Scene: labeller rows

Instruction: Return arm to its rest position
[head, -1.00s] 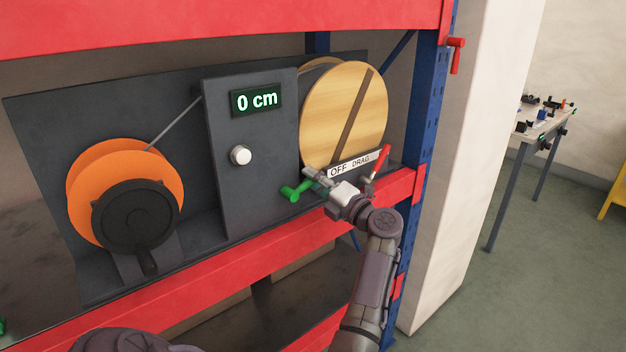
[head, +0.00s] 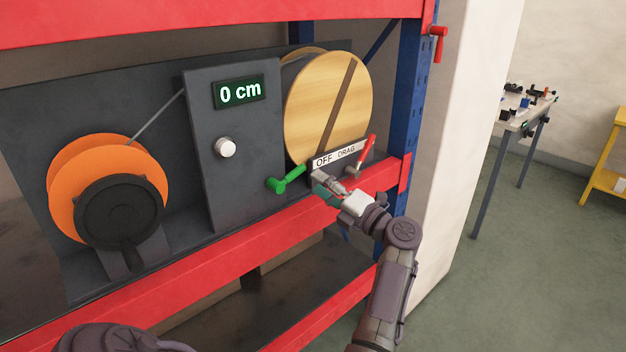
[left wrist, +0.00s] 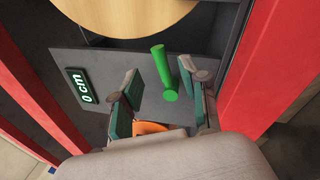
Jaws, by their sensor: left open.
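My left gripper (head: 318,184) is open and empty, just right of and below the green lever (head: 288,180) in the head view. A gap shows between them there. In the left wrist view the gripper (left wrist: 160,92) has its two fingers spread, and the green lever (left wrist: 163,72) appears between them, beyond the tips. The arm bends down from the wrist to the bottom of the head view. My right gripper is not in view.
A dark panel (head: 208,178) holds a "0 cm" display (head: 239,92), white knob (head: 225,147), orange reel (head: 75,170) and wooden disc (head: 310,110). A red lever (head: 367,150) is near the gripper. Red shelf beams (head: 215,255) run above and below. Open floor (head: 520,270) lies right.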

